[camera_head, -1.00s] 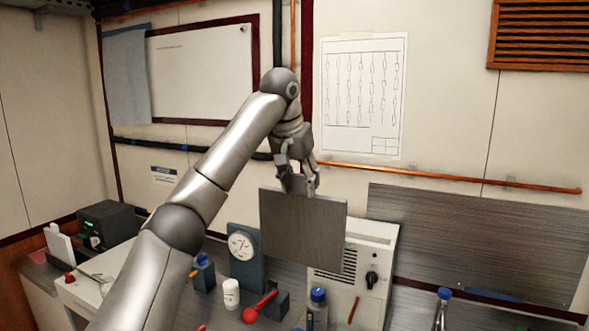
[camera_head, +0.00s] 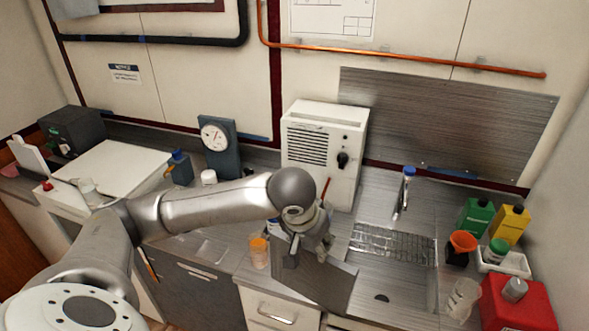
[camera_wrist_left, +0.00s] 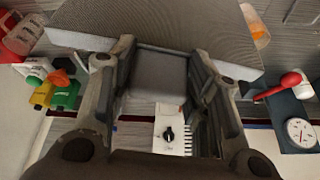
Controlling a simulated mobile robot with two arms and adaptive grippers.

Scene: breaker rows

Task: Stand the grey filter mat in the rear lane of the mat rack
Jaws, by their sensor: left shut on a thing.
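The grey filter mat (camera_head: 325,283) is a flat, thin square panel with a fine texture. My left gripper (camera_head: 297,250) is shut on its upper edge and holds it tilted above the front of the counter, left of the sink. In the left wrist view the mat (camera_wrist_left: 160,22) spans the top, beyond the fingers of the left gripper (camera_wrist_left: 165,62). I cannot make out the mat rack; my arm and the mat hide part of the counter. My right gripper is not in view.
A white heater-like box (camera_head: 325,150) stands behind the gripper. An orange-lidded jar (camera_head: 259,252) is close on the left. The sink (camera_head: 390,285) with its tap (camera_head: 403,190) lies right. Bottles and a red box (camera_head: 518,303) crowd the far right. A dial gauge (camera_head: 216,138) stands at the back.

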